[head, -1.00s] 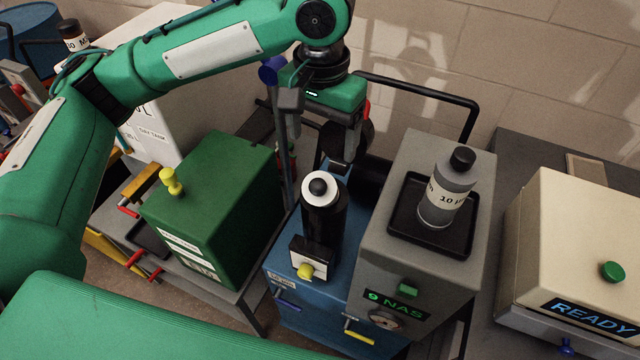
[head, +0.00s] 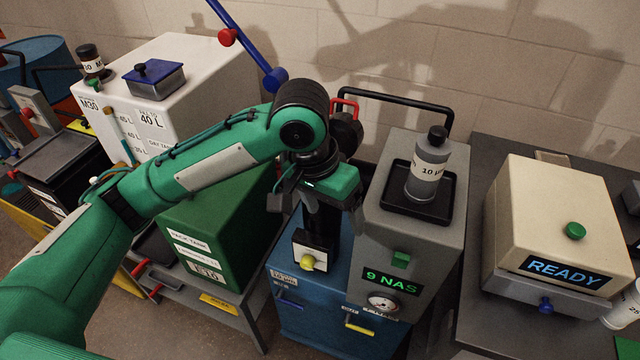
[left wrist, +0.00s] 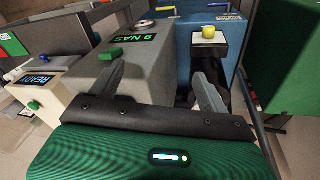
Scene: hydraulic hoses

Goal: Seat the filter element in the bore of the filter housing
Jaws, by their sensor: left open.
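The filter housing (head: 318,232) is an upright black cylinder on the blue cart, with a white block and yellow knob at its front. Its top is hidden behind my left gripper. The grey, black-capped cylinder labelled "10", which looks like the filter element (head: 427,168), stands upright in a black tray on the grey cabinet. My left gripper (head: 328,215) is open at the top of the housing. In the left wrist view its two fingers (left wrist: 160,85) are apart, with the housing (left wrist: 222,62) near the right finger. I cannot tell whether they touch it. My right gripper is not in view.
The grey cabinet (head: 400,255) with the "9 NAS" display stands close right of the housing. A green box (head: 215,235) stands to its left. A beige "READY" unit (head: 550,215) is at right.

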